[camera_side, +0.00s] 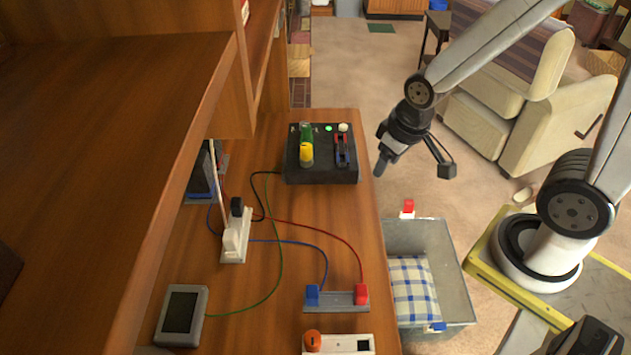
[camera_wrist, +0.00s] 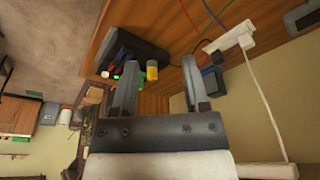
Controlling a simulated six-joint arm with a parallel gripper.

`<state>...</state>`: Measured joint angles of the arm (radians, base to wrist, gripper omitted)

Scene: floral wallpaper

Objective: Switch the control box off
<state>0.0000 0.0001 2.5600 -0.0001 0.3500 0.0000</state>
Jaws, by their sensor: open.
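The black control box (camera_side: 321,168) sits at the far end of the wooden desk. Its top carries a green and yellow cylinder (camera_side: 306,153), a lit green light (camera_side: 328,128), a pale round knob (camera_side: 343,127) and a lever-like part in red and dark blue (camera_side: 342,149). In the wrist view the control box (camera_wrist: 143,50) is beyond my fingers, with the yellow cylinder (camera_wrist: 152,70) between them in the picture. My gripper (camera_side: 380,168) hangs in the air to the right of the box, past the desk edge, apart from it. It is open and empty (camera_wrist: 160,85).
A white switch strip (camera_side: 236,238) with cables stands mid-desk. A grey-framed screen (camera_side: 181,315), a block with blue and red terminals (camera_side: 336,300) and a white unit with an orange knob (camera_side: 338,344) are nearer. A grey bin (camera_side: 455,270) is beside the desk. A wooden shelf (camera_side: 110,130) overhangs the left.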

